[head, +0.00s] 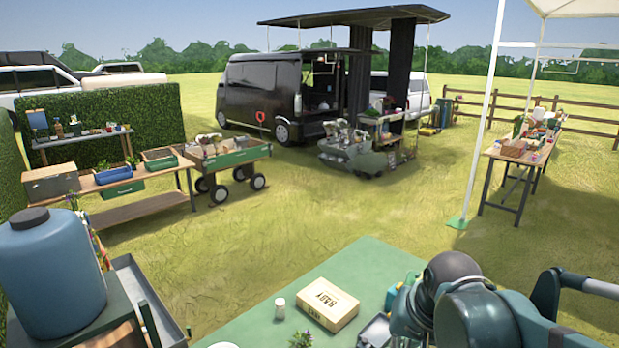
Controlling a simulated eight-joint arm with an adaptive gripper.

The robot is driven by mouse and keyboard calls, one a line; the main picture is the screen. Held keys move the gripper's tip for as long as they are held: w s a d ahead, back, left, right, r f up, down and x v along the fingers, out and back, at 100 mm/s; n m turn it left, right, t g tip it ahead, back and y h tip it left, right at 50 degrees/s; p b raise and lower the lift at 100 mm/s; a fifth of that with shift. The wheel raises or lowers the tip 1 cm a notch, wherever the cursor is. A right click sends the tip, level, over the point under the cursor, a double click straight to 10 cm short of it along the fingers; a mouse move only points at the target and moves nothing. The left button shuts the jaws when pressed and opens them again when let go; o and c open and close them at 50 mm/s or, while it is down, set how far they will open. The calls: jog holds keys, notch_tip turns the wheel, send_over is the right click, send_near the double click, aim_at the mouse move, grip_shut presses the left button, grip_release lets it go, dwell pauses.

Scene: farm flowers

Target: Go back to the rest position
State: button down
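My arm fills the lower right of the head view, with dark rounded joints and teal links above the right part of the green table (372,262). I cannot make out my gripper or its fingertips, so its opening and anything in it are not shown. A cream box with dark lettering (327,305) lies on the table left of my arm. A small white-capped jar (280,308) stands left of the box. A small potted plant (301,339) shows at the bottom edge, partly cut off. My arm hides the table's right part.
A grey container (375,331) and small teal and yellow items sit close beside my arm. A large blue barrel (50,270) stands at the lower left. The table's back left part is bare. Grass, a planter cart (232,157) and a van (262,92) lie beyond.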

jog(key=s+d+r+n+t, duration=0.2)
jog(key=s+r+n+t, duration=0.1)
jog(key=s, duration=0.3)
jog(key=shift+d+h, duration=0.25)
jog(key=shift+h, duration=0.15)
dwell(3.4)
